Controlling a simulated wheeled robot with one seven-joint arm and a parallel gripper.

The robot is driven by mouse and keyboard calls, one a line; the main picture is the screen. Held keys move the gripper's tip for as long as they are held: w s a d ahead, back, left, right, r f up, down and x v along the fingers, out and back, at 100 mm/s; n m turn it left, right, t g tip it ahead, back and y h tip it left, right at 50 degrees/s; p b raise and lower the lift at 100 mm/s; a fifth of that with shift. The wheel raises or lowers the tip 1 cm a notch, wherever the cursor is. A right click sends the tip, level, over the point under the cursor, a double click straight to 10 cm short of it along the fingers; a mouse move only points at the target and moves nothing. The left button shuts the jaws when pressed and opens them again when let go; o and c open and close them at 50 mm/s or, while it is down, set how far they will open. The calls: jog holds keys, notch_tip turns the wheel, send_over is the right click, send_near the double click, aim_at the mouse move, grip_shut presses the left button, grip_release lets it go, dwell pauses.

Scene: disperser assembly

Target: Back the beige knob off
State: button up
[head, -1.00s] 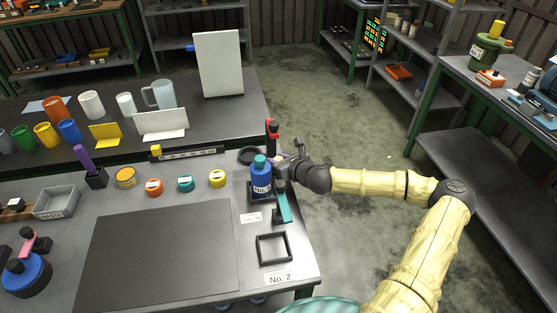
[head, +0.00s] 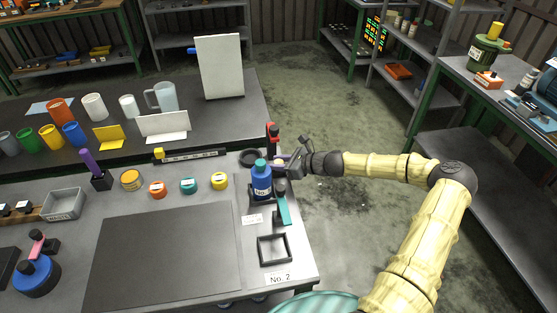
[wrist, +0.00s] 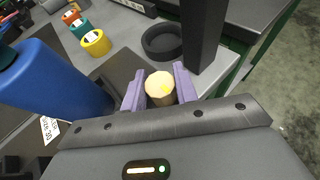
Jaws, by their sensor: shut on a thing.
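The beige knob (wrist: 159,88) sits between the two purple fingers of my gripper (wrist: 160,90) in the wrist view. My gripper is shut on it. The head view shows my gripper (head: 292,162) just right of a blue bottle (head: 262,184) that stands upright in a black holder. The same bottle (wrist: 58,78) is large at the left of the wrist view. The knob cannot be made out in the head view. A dark upright post (wrist: 203,35) rises just beyond the right finger, and I cannot tell whether they touch.
A teal lever (head: 284,208) and an empty black square frame (head: 273,249) lie in front of the bottle. A black ring (wrist: 162,41) lies beyond the knob. Orange, teal and yellow (head: 219,181) caps stand to the left. Open floor lies right of the table.

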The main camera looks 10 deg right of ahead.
jog(key=n+g+y, duration=0.1)
jog(key=n+g, duration=0.2)
jog(key=shift+y, duration=0.4)
jog(key=n+g, duration=0.2)
jog(key=shift+f+g+y, duration=0.1)
jog(key=shift+g+y, duration=0.2)
jog(key=shift+g, duration=0.1)
jog(key=n+g+b, duration=0.2)
jog(key=n+g, duration=0.1)
jog(key=shift+f+n+g+b, duration=0.1)
jog(key=shift+n+g+b, duration=0.2)
jog(key=shift+g, duration=0.1)
jog(key=shift+n+g+b, duration=1.05)
jog(key=shift+n+g, duration=0.25)
jog(key=shift+g, duration=0.2)
jog(key=shift+s+r, duration=0.1)
jog(key=shift+r, duration=0.1)
jog(key=o, duration=1)
jog(key=shift+c, duration=0.2)
